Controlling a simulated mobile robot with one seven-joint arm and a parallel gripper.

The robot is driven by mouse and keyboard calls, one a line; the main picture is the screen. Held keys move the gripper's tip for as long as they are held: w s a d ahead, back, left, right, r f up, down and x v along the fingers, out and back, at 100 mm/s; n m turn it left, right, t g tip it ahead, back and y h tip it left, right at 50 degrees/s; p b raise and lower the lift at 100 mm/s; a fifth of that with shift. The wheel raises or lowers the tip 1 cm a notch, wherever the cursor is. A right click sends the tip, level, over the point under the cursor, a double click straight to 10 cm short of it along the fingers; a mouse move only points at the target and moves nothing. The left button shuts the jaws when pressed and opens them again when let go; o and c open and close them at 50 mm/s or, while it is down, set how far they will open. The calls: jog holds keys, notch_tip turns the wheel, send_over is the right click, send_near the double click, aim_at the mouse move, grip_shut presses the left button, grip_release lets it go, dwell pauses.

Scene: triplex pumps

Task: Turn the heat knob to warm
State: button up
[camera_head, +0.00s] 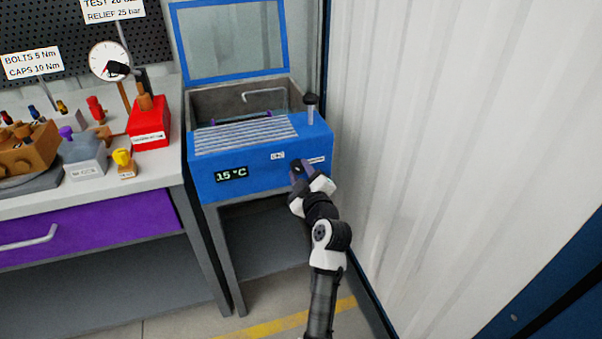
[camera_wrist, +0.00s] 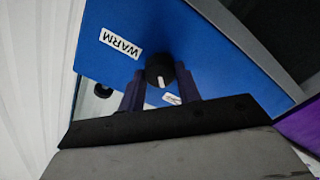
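The heat knob (camera_wrist: 159,68) is round and black with a white pointer mark, on the blue front of the heater bath (camera_head: 257,169). In the wrist view its mark points down, toward a small, partly hidden white label (camera_wrist: 172,99). The WARM label (camera_wrist: 121,43) is up and left of the knob there. My gripper (camera_wrist: 160,78) is at the knob, with one dark finger on each side. Little or no gap shows, and I cannot tell whether the fingers press on it. In the head view my gripper (camera_head: 298,172) hides the knob.
The bath's display (camera_head: 231,174) reads 15 °C. Its blue-framed lid (camera_head: 230,42) stands open. A black-topped post (camera_head: 310,108) rises at its right rear corner. A pale corrugated wall (camera_head: 450,120) is close on the right. A workbench (camera_head: 160,170) with parts is on the left.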

jog(key=c, duration=0.3)
